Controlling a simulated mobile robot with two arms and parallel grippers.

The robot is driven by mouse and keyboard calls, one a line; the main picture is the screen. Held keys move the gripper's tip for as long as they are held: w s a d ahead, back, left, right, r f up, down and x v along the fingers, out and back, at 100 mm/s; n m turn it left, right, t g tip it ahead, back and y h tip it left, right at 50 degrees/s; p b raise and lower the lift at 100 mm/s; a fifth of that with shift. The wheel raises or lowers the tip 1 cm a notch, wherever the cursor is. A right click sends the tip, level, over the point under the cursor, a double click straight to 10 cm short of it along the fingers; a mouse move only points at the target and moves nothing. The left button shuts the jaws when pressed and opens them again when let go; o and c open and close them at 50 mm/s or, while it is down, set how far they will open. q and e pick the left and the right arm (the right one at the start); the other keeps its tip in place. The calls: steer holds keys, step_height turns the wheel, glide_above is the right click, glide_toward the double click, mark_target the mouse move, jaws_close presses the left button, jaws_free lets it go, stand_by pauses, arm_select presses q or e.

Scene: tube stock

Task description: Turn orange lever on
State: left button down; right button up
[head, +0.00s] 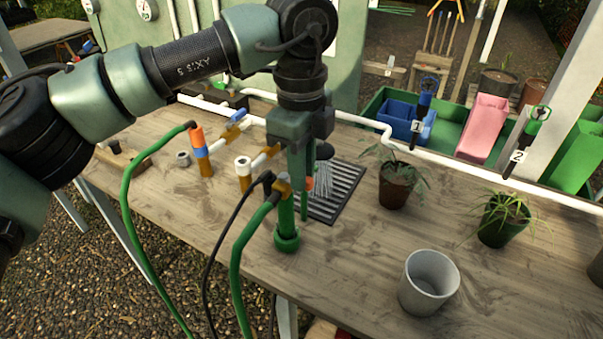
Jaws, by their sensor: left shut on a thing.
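My left gripper (304,184) reaches down from above over the middle of the bench. Its fingers are shut, and a small orange piece, seemingly the orange lever (310,183), shows between or just behind them. Most of that lever is hidden, so its angle cannot be told. A brass fitting (283,188) with a green hose sits just left of the fingers, near a green upright post with a round foot (287,240). Another orange-topped pipe fitting (196,135) with a blue band stands farther left. My right gripper is not in view.
A dark slatted mat (335,198) lies behind the gripper. A white pipe (450,168) runs along the bench's back, with tags 1 and 2. Potted plants (395,190) (503,222) and a grey pot (429,282) stand right. Hoses hang over the front edge.

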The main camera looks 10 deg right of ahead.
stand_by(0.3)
arm_select(q)
steer(key=c, duration=1.4)
jaws_free()
steer(key=shift+o, duration=0.2)
step_height(320, 180, up, 8)
steer(key=shift+f+b, duration=0.1)
steer(key=shift+b, duration=0.25)
